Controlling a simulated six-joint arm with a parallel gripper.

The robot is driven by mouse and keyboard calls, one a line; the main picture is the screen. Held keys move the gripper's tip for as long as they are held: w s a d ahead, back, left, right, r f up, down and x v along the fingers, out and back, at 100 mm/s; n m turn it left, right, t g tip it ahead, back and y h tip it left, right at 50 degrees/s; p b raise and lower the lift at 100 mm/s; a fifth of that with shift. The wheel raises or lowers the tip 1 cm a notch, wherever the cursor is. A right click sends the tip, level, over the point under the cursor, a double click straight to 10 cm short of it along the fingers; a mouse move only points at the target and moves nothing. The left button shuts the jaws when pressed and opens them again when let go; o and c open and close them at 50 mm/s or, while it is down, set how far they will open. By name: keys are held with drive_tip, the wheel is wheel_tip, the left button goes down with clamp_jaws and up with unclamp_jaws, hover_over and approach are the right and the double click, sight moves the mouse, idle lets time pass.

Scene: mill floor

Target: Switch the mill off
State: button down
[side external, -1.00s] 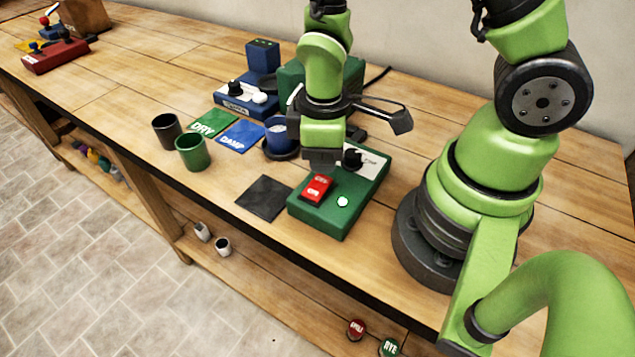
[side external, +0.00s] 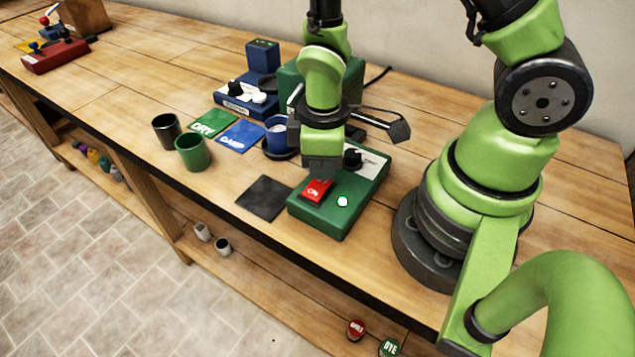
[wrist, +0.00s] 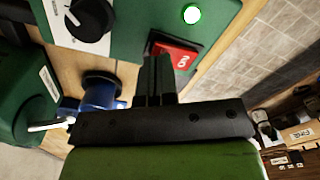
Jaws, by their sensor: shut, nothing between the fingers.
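The green control box (side external: 338,214) sits on the bench, with a red rocker switch (side external: 315,191), a round lamp (side external: 342,202) and a black dial (side external: 352,158) on top. My gripper (side external: 320,174) points down, shut and empty, at the far end of the switch and hides part of it. In the wrist view the shut fingers (wrist: 160,65) reach the edge of the red switch (wrist: 178,54); I cannot tell whether they touch it. The lamp (wrist: 192,13) glows green-white there. The green mill body (side external: 292,78) stands behind my gripper, with a blue cup (side external: 275,134) beside it.
A black cup (side external: 166,130) and a green cup (side external: 193,153) stand near the front edge, by the DRY card (side external: 213,123) and the DAMP card (side external: 241,134). A dark square mat (side external: 264,198) lies left of the control box. A blue device (side external: 246,100) stands behind. The bench's left middle is clear.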

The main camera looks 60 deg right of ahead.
drive_tip(key=shift+f, duration=0.55)
drive_tip(key=shift+r, duration=3.5)
drive_tip(key=shift+r, duration=0.1)
drive_tip(key=s+r+m+t+y, duration=0.1)
drive_tip(key=s+r+m+t, duration=0.2)
drive_tip(key=r, duration=0.6)
drive_tip(key=s+r+m+t+y, duration=0.1)
drive_tip(key=s+r+m+t, duration=0.2)
drive_tip(key=r+m, duration=0.4)
wheel_tip(320, 180, up, 3)
drive_tip(key=shift+s+d+f+t, duration=0.1)
drive_tip(key=shift+s+d+t, duration=0.25)
drive_tip(key=shift+t, duration=0.25)
